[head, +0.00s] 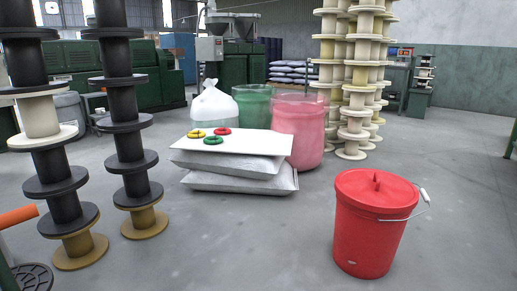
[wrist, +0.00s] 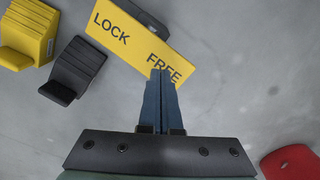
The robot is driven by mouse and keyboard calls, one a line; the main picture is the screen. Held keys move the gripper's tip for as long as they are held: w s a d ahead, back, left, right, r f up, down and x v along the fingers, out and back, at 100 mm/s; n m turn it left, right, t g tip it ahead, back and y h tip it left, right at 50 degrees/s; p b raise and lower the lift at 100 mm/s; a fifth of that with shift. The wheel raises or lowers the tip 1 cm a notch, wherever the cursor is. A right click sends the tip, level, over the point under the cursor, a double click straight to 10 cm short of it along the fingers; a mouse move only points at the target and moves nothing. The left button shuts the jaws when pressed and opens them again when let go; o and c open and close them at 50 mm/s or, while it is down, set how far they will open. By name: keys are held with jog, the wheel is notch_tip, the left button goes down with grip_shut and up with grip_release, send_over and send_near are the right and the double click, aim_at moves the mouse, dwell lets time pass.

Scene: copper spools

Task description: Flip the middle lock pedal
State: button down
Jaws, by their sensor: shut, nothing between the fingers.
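In the wrist view a yellow plate (wrist: 128,38) reads LOCK and FREE in black letters. A black wedge-shaped block (wrist: 72,72), like a pedal, is left of the plate. A yellow wedge-shaped block (wrist: 28,36) is at the upper left corner. A dark edge shows behind the plate's top. I cannot tell which of these is the middle lock pedal. My gripper (wrist: 161,73) is shut and empty, with its blue fingertips overlapping the word FREE. Whether they touch the plate is unclear. The head view shows neither pedals nor gripper.
In the head view, dark spool stacks (head: 126,127) stand at the left. White sacks (head: 243,183) lie mid-floor. A red lidded bucket (head: 370,235) stands front right. An orange bar (head: 18,216) enters at the left edge. Floor between the stacks and bucket is clear.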

jog(key=shift+f+b, duration=0.9)
jog(key=shift+f, duration=1)
dwell(0.5)
jog(key=shift+r, duration=0.1)
notch_tip(320, 180, up, 7)
jog(key=p, duration=0.8)
